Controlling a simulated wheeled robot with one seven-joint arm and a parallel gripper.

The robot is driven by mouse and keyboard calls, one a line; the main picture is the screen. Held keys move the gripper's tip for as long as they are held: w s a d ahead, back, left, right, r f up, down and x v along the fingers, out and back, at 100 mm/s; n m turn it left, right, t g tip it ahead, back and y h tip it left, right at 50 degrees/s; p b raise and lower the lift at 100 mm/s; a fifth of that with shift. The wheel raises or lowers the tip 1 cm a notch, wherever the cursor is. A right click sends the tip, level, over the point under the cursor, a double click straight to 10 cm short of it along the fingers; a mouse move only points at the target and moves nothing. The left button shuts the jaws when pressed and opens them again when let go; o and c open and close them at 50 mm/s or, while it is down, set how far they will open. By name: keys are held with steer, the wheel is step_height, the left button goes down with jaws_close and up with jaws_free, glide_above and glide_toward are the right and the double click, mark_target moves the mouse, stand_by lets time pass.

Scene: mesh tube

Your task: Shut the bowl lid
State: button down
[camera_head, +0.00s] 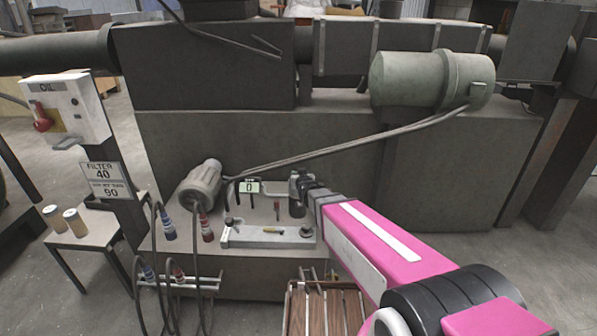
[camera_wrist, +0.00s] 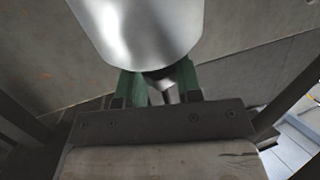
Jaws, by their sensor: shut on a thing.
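My gripper (camera_head: 306,186) is at the low grey panel in front of the big machine, at the end of my pink arm. In the wrist view, its two green fingers (camera_wrist: 158,84) are closed around a small metal part, dark at the top. A smooth silver rounded body (camera_wrist: 140,28) stands just beyond the fingers and partly hides them. I cannot tell whether it is the bowl or its lid. In the head view, a small grey fitting (camera_head: 293,186) is at the fingertips, with a dark cylinder (camera_head: 297,208) below it. The lid's angle cannot be made out.
A display reading 0 (camera_head: 249,187) and a pale tray (camera_head: 268,236) are left of my gripper. A grey motor (camera_head: 201,185), hanging cables and an OIL box (camera_head: 66,109) are further left. A slatted wooden crate (camera_head: 323,310) stands below my arm.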

steer(key=shift+s+f+n+t, duration=0.15)
steer(key=shift+s+f+t, duration=0.2)
steer(key=shift+f+t, duration=0.25)
steer(key=shift+s+f+n+t, duration=0.15)
steer(key=shift+s+f+t, duration=0.2)
steer(key=shift+t, duration=0.35)
steer(key=c, duration=0.8)
jaws_free()
steer(key=shift+r, duration=0.15)
steer(key=shift+s+r, duration=0.1)
steer(key=shift+r, duration=0.25)
steer(key=r, duration=0.3)
steer(key=shift+s+a+r, duration=0.25)
steer(key=shift+s+r, duration=0.05)
steer(key=shift+r, duration=0.1)
steer(key=s+a+r, duration=0.4)
steer(key=s+a, duration=0.1)
steer(key=s+a+r, duration=0.2)
steer(key=s, duration=0.1)
steer(key=shift+a+r, duration=0.15)
